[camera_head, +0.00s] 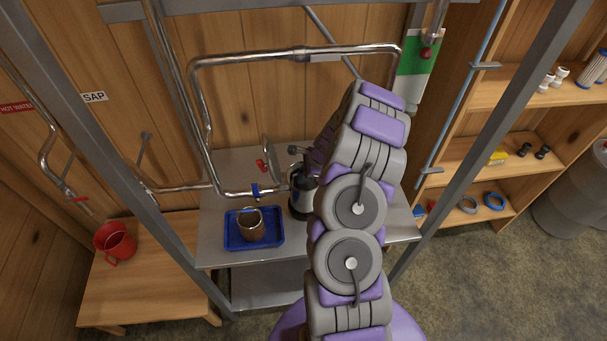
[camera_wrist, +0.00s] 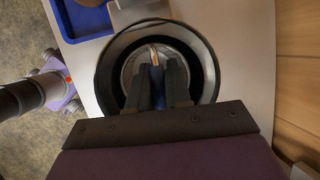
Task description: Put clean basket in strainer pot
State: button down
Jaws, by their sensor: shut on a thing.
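The strainer pot (camera_head: 300,207) is a dark round vessel on the metal shelf, partly hidden by my arm. In the wrist view its wide dark rim (camera_wrist: 209,70) rings my gripper. My gripper (camera_wrist: 157,80) points down over the pot's mouth, its fingers shut on a thin upright piece, seemingly a basket's handle. A pale metal round basket (camera_wrist: 133,66) shows around the fingertips, inside the pot's outline; its depth and seating are hidden. A brownish basket with a handle (camera_head: 251,226) stands on a blue tray (camera_head: 233,242) left of the pot.
Steel pipes and a frame (camera_head: 199,110) surround the work shelf (camera_head: 222,259). Wooden shelves (camera_head: 480,165) hold small parts at right, beside a grey barrel (camera_head: 575,205).

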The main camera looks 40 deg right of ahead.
jog(key=shift+f, duration=0.1)
dwell(0.3)
jog(key=c, duration=1)
grip_release()
jog(key=v, duration=1.7)
jog(key=shift+d+b, duration=0.25)
jog(key=shift+b, duration=0.1)
jog(key=s+a+r+n+g+b, duration=0.15)
jog(key=a+n+b, duration=0.35)
jog(key=a, duration=0.7)
jog(key=s+a+r+n+g+b, duration=0.1)
jog(key=s+a+n+g+b, duration=0.15)
jog(key=a+n, duration=0.65)
jog(key=s+a+f+n+b, duration=0.1)
jog(key=s+a+n+b, duration=0.2)
jog(key=s, duration=0.4)
jog(key=s+a+f+n+g+h+b, duration=0.1)
jog(key=s+a+f+n+b, duration=0.1)
jog(key=s+a, duration=0.4)
jog(key=s+a+f+n+g+h+b, duration=0.1)
jog(key=s+a+n+b, duration=0.3)
jog(key=s, duration=0.6)
jog(key=shift+s+a+f+n, duration=0.2)
jog(key=shift+f+n, duration=0.55)
jog(key=shift+n, duration=0.05)
